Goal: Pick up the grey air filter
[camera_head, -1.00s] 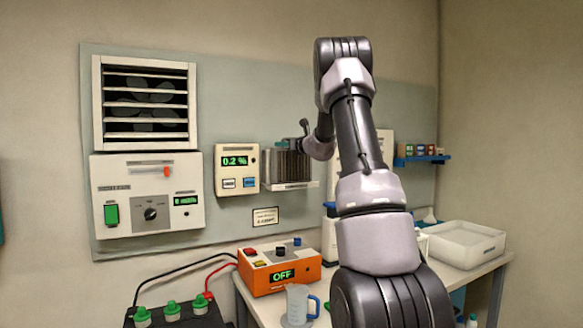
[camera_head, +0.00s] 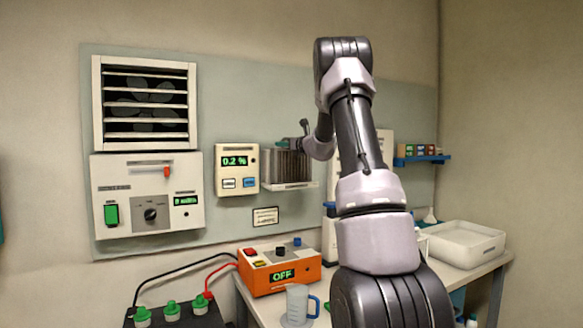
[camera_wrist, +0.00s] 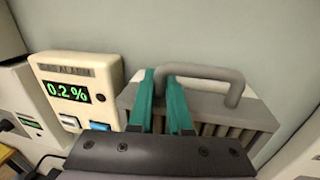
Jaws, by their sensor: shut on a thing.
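The grey air filter (camera_head: 286,165) is a ribbed grey block on a small wall shelf, right of the gas alarm box. In the wrist view the filter (camera_wrist: 222,107) shows its grey top and a bent handle (camera_wrist: 205,74). My gripper (camera_wrist: 168,85) has two teal fingers at the left end of that handle, and they are shut on it. In the head view my gripper (camera_head: 293,143) is at the top of the filter and mostly hidden by its small size there. The filter's lower front is hidden by my gripper in the wrist view.
The gas alarm (camera_head: 237,169) reading 0.2 % is close on the left. The filter's shelf (camera_head: 292,186) juts from the wall panel. Below are an orange OFF box (camera_head: 278,272), a clear jug (camera_head: 297,304) and a white tray (camera_head: 467,243). A blue rack (camera_head: 427,158) hangs at right.

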